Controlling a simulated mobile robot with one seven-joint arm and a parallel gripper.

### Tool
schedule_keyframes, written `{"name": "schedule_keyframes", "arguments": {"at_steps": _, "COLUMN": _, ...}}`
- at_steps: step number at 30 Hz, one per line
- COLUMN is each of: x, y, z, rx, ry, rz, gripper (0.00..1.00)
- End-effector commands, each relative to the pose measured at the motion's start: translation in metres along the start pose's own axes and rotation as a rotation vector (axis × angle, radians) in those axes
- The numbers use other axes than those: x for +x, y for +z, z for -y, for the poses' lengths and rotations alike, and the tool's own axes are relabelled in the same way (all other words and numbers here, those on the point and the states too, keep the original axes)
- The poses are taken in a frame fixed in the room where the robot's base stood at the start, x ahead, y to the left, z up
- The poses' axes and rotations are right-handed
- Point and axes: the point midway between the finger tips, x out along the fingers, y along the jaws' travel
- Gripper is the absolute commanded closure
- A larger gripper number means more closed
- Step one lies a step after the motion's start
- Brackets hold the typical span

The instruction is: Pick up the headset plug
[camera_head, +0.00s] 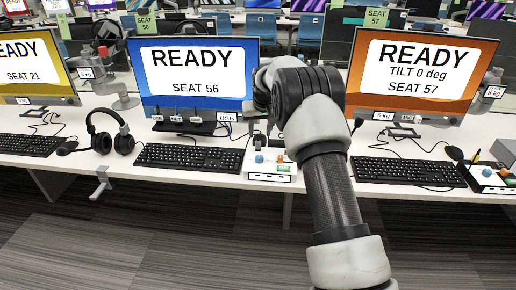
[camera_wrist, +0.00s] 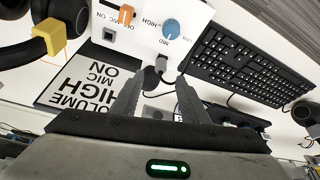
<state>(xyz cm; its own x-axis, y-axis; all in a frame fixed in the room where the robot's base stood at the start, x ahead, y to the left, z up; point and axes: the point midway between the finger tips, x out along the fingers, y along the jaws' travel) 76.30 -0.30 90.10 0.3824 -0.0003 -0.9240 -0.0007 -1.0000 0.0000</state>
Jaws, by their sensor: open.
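A small grey plug (camera_wrist: 161,64) with a dark cable shows in the wrist view, at the edge of a white control box (camera_wrist: 188,30) with a blue knob and an orange switch. I take it for the headset plug; whether it sits in a socket or only lies beside the box I cannot tell. My gripper (camera_wrist: 160,80) is open, with its two fingers pointing toward the box and the plug in the gap ahead of the tips. In the head view my arm covers most of the gripper, above the control box (camera_head: 270,171). The plug is too small to make out there.
A black headset (camera_head: 108,134) lies left of the keyboard (camera_head: 190,157). The seat 56 monitor (camera_head: 198,70) and seat 57 monitor (camera_head: 420,75) stand behind. A black keyboard (camera_wrist: 240,65) and a printed card (camera_wrist: 80,90) flank the box in the wrist view.

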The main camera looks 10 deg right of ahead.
Motion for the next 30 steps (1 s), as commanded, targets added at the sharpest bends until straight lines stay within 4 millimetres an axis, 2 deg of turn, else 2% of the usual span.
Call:
{"name": "schedule_keyframes", "arguments": {"at_steps": 1, "x": 0.010, "y": 0.001, "z": 0.000, "rx": 0.000, "ry": 0.000, "rz": 0.002, "gripper": 0.59}}
{"name": "schedule_keyframes", "arguments": {"at_steps": 3, "x": 0.018, "y": 0.000, "z": 0.000, "rx": 0.000, "ry": 0.000, "rz": 0.001, "gripper": 0.59}}
{"name": "schedule_keyframes", "arguments": {"at_steps": 10, "x": 0.034, "y": 0.000, "z": 0.001, "rx": 0.000, "ry": 0.000, "rz": 0.001, "gripper": 0.59}}
{"name": "schedule_keyframes", "arguments": {"at_steps": 18, "x": 0.072, "y": -0.002, "z": 0.002, "rx": 0.000, "ry": 0.000, "rz": 0.000, "gripper": 0.59}}
{"name": "schedule_keyframes", "arguments": {"at_steps": 27, "x": 0.077, "y": -0.003, "z": 0.002, "rx": 0.000, "ry": 0.001, "rz": 0.000, "gripper": 0.59}}
{"name": "schedule_keyframes", "arguments": {"at_steps": 28, "x": 0.077, "y": -0.003, "z": 0.002, "rx": 0.000, "ry": 0.001, "rz": 0.000, "gripper": 0.61}}
{"name": "schedule_keyframes", "arguments": {"at_steps": 30, "x": 0.077, "y": -0.003, "z": 0.002, "rx": 0.000, "ry": 0.001, "rz": 0.000, "gripper": 0.73}}
